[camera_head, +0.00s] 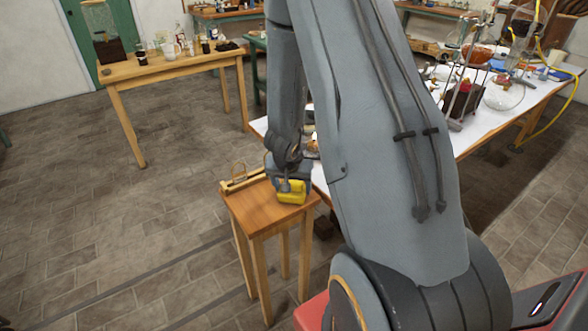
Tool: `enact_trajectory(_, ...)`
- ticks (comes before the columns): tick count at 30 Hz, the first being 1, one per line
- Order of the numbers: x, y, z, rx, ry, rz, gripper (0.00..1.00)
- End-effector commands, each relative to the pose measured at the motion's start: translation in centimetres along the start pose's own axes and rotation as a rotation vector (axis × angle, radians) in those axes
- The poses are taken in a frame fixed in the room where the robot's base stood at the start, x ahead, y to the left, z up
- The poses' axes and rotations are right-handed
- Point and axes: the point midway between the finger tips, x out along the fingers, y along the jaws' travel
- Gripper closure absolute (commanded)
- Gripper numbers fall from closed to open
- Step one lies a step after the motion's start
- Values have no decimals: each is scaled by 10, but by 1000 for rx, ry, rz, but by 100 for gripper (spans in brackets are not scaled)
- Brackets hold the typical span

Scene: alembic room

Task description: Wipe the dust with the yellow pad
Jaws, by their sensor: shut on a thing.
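The yellow pad (291,192) is held in my gripper (289,185), which is shut on it. The pad is low over the right part of a small wooden table (250,212). I cannot tell whether it touches the tabletop. No dust can be made out on the visible part of the tabletop at this size. My arm hides part of the area to the right of the small table.
A wooden tray-like object (243,181) lies at the small table's back left. A long white-topped table (470,135) with glassware stands behind my arm. A wooden table (170,68) with jars stands at the back left. Open tiled floor (120,220) lies to the left.

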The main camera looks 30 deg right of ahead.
Motion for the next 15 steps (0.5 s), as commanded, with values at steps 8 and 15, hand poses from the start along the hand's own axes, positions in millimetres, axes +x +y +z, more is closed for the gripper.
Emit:
enact_trajectory(8, -4, -12, 14, 12, -2, 5, 52)
enact_trajectory(15, -3, -4, 7, 12, -1, 6, 52)
